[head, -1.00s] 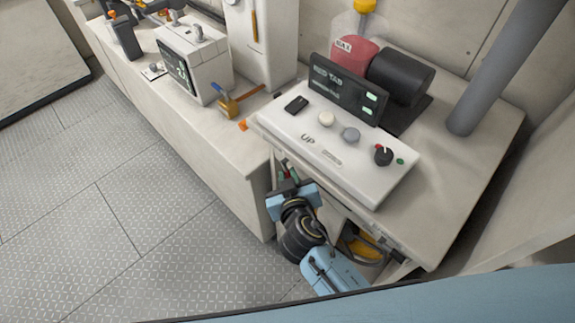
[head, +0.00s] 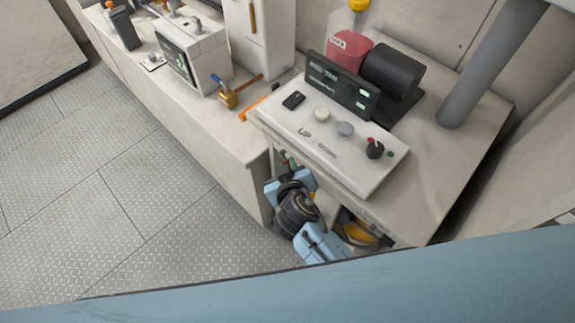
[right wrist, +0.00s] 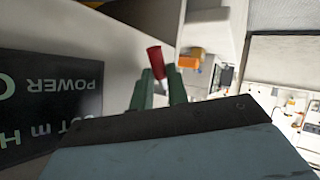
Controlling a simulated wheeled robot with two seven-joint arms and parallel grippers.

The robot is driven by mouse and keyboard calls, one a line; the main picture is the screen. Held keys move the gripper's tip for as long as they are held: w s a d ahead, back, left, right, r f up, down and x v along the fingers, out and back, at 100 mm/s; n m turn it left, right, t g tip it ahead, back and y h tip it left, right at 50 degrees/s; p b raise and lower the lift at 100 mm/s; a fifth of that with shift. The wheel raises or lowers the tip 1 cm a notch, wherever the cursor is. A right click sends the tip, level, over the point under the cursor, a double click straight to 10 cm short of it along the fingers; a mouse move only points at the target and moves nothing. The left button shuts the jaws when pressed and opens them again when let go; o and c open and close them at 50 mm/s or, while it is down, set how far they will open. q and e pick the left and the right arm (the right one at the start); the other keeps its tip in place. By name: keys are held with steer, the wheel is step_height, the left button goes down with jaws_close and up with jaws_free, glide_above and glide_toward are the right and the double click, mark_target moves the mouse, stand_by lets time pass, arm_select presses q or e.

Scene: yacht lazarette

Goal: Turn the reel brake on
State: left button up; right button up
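My right gripper (head: 284,160) is low at the left front edge of the console, partly hidden under it in the head view. The right wrist view shows its two green fingers (right wrist: 161,88) a little apart. A red cylindrical handle (right wrist: 155,60), possibly the reel brake's, stands tilted at the fingertips, its near end between them. I cannot tell whether the fingers grip it. No label names the reel brake. My left gripper is out of view.
The white console (head: 330,152) carries buttons, a black knob (head: 375,149) and a dark display (head: 342,86). A red-filled bottle (head: 348,50) and black cylinder (head: 391,72) stand behind. A dark POWER panel (right wrist: 45,100) is close at left. A grey post rises at right; floor at left is clear.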

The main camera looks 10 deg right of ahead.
steer(key=o, duration=0.4)
steer(key=v, duration=1.3)
steer(key=shift+s, duration=0.15)
steer(key=shift+r, duration=0.1)
